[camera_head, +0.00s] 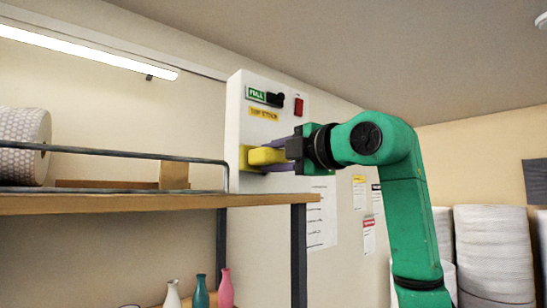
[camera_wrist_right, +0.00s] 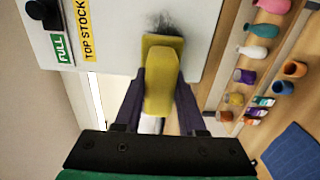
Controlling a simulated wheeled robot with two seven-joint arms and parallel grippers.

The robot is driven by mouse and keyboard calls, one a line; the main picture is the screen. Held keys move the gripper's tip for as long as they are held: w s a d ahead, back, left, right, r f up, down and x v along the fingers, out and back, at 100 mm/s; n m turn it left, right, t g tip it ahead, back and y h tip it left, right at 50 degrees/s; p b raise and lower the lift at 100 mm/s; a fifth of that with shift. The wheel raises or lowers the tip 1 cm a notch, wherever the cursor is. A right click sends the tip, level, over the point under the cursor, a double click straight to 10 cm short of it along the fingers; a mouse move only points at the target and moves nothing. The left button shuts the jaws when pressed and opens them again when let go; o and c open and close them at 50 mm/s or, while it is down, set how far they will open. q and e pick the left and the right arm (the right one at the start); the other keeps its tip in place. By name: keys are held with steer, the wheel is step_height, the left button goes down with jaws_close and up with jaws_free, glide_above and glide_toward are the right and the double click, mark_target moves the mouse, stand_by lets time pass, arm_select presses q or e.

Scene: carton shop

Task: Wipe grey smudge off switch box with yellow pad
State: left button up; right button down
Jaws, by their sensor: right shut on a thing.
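The white switch box (camera_head: 240,103) is on the wall at the end of the shelf, with a green FULL label, a black knob, a red switch and a yellow TOP STOCK label. It also shows in the right wrist view (camera_wrist_right: 112,20). The grey smudge (camera_wrist_right: 172,22) is on its face, just beyond the pad's edge; part may be hidden by the pad. My right gripper (camera_wrist_right: 158,95) is shut on the yellow pad (camera_wrist_right: 163,80), which is at the box's lower face and seems to touch it. The pad also shows in the head view (camera_head: 266,156). My left gripper is not in view.
A wooden shelf (camera_head: 120,204) with a metal rail (camera_head: 120,155) runs left of the box and carries a patterned roll (camera_head: 22,140). Several bottles (camera_head: 200,290) stand below. White rolls (camera_head: 493,255) stand at the right. Open air lies in front of the box.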

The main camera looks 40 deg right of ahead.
steer(key=shift+w, duration=0.95)
steer(key=shift+s+d, duration=0.2)
steer(key=shift+d, duration=1.85)
steer(key=shift+w+a, duration=0.2)
steer(key=shift+a, duration=1.9)
steer(key=shift+s+b, duration=0.45)
steer(key=shift+s, duration=2.55)
